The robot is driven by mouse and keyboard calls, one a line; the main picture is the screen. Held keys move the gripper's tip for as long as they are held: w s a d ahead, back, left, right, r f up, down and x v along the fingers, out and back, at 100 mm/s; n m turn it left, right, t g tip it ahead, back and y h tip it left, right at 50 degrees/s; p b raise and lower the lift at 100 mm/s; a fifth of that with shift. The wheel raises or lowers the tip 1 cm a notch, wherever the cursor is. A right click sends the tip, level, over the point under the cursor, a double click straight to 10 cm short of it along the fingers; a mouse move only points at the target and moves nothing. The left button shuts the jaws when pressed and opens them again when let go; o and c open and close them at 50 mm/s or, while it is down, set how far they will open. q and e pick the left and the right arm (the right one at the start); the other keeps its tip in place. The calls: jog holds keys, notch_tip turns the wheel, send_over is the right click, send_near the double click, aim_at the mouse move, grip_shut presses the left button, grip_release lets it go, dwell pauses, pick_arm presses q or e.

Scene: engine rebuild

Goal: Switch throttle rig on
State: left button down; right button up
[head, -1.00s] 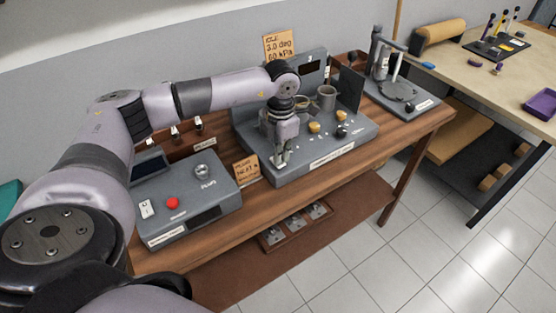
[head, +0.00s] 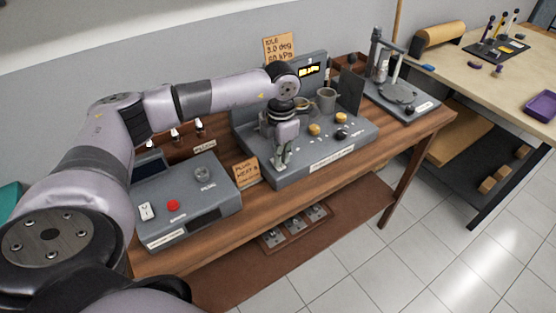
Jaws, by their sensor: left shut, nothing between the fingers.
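The throttle rig (head: 352,148) is a grey console on the wooden bench, with brass and black knobs on its deck and a raised back panel. The display (head: 309,71) on that panel is lit with yellow characters, too small to read. My left gripper (head: 280,166) is shut and empty, pointing down at the left front of the rig's deck. It hides the part of the deck beneath it, and I cannot tell whether it touches a switch there. My right gripper is not in view.
A grey tester box (head: 190,222) with a red button (head: 173,205) stands left of the rig. A small card (head: 246,171) stands between them. A grey stand (head: 400,95) is at the right. A tray (head: 294,226) with parts sits on the lower shelf.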

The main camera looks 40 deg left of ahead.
pick_arm(q)
jog(key=shift+r+p, duration=1.55)
jog(key=shift+r, duration=1.4)
jog(key=shift+d+f, duration=0.1)
